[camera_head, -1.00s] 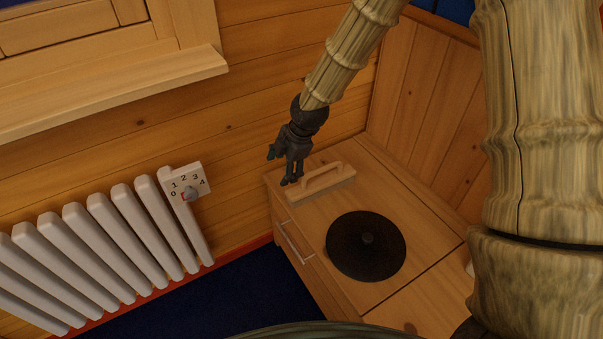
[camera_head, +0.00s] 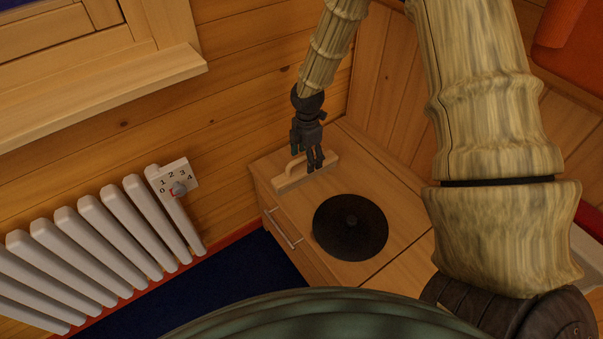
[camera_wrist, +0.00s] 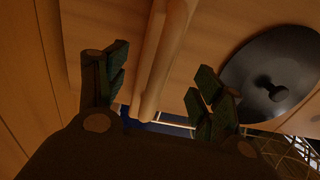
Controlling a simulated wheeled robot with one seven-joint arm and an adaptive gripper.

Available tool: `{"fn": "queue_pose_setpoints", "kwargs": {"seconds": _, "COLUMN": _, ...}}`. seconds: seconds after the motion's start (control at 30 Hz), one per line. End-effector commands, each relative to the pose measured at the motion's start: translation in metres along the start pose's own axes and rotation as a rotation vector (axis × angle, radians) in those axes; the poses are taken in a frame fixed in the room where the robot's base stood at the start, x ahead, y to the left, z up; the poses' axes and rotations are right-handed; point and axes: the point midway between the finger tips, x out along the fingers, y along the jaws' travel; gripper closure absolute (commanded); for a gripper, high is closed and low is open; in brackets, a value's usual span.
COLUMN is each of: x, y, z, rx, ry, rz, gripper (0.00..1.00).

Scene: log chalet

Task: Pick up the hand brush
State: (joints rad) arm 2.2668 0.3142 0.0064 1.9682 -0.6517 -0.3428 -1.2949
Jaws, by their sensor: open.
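The hand brush (camera_head: 288,184) is pale wood with a raised arched handle. It lies on the wooden cabinet top near its back left edge. My gripper (camera_head: 315,164) points down at the right part of the brush and hides some of it. In the wrist view the brush (camera_wrist: 172,50) runs lengthwise between the two spread fingers of my gripper (camera_wrist: 159,76). Gaps show on both sides of it, and the fingers are open and empty. I cannot tell how far the fingertips are above the cabinet top.
A round black lid (camera_head: 350,232) with a knob lies on the cabinet top (camera_head: 396,200), just in front of the brush. The wooden wall rises close behind. A white radiator (camera_head: 120,222) stands to the left, below a window sill (camera_head: 120,98).

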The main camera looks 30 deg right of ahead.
Motion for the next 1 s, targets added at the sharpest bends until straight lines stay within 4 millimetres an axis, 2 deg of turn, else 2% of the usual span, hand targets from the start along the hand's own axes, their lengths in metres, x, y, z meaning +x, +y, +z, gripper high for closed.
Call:
{"fn": "queue_pose_setpoints", "kwargs": {"seconds": 0.27, "x": 0.019, "y": 0.001, "z": 0.000, "rx": 0.000, "ry": 0.000, "rz": 0.000, "gripper": 0.32}}
{"fn": "queue_pose_setpoints", "kwargs": {"seconds": 0.53, "x": 0.053, "y": 0.001, "z": 0.000, "rx": -0.001, "ry": 0.000, "rz": 0.000, "gripper": 0.32}}
{"fn": "queue_pose_setpoints", "kwargs": {"seconds": 0.83, "x": 0.057, "y": 0.002, "z": 0.000, "rx": -0.001, "ry": 0.000, "rz": 0.002, "gripper": 0.32}}
{"fn": "queue_pose_setpoints", "kwargs": {"seconds": 1.0, "x": 0.057, "y": 0.002, "z": 0.000, "rx": -0.001, "ry": 0.000, "rz": 0.002, "gripper": 0.63}}
